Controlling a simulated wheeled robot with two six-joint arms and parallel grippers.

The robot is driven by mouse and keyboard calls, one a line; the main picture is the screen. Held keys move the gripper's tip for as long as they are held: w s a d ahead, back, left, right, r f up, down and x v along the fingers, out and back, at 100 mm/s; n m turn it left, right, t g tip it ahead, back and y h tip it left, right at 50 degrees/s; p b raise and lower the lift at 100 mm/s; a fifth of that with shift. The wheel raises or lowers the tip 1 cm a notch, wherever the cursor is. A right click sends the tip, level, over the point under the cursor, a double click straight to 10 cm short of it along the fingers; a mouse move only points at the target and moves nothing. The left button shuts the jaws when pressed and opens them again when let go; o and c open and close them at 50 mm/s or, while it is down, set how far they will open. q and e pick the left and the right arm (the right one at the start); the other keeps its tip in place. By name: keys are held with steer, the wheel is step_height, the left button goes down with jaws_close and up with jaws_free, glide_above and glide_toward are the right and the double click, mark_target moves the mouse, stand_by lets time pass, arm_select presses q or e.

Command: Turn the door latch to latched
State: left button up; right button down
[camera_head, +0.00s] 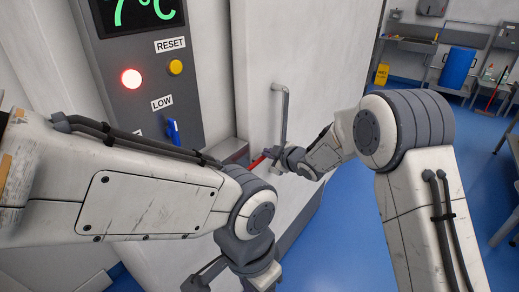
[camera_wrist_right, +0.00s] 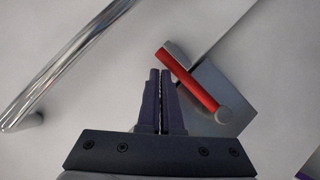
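The door latch has a red lever (camera_wrist_right: 190,80) with a round grey pivot end, set over a grey plate (camera_wrist_right: 228,92) at the door seam. In the right wrist view the lever slants from the pivot at lower right up to the left. It also shows in the head view as a small red bar (camera_head: 257,163). My right gripper (camera_wrist_right: 162,74) has its fingers together with nothing between them, just left of the lever's upper part; I cannot tell whether they touch it. My left gripper (camera_head: 205,276) hangs low in the head view, partly cut off, its fingers unclear.
A chrome door handle (camera_head: 285,115) stands on the pale door (camera_head: 310,60), close to my right gripper. A grey control panel (camera_head: 150,75) with a lit red lamp, a yellow button and a blue switch is at left. Blue floor (camera_head: 345,225) is open at right.

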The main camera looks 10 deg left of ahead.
steer(key=shift+f, duration=0.1)
stand_by(0.4)
steer(key=s+d+r+p, duration=0.2)
steer(key=s+d+r, duration=0.2)
steer(key=d+r, duration=0.5)
steer(key=s+d+f+m+g+h, duration=0.1)
steer(key=s+m+g+h, duration=0.1)
steer(key=s, duration=1.1)
steer(key=s+d+f+m+g+h, duration=0.2)
steer(key=s+m+g+h, duration=0.1)
steer(key=s, duration=1)
steer(key=s+d+f+m+g+h, duration=0.2)
steer(key=s+m+g, duration=0.2)
steer(key=s, duration=1)
steer(key=shift+d+m+g, duration=0.25)
steer(key=shift+m+g, duration=0.15)
steer(key=shift+g, duration=0.1)
steer(key=shift+w, duration=0.1)
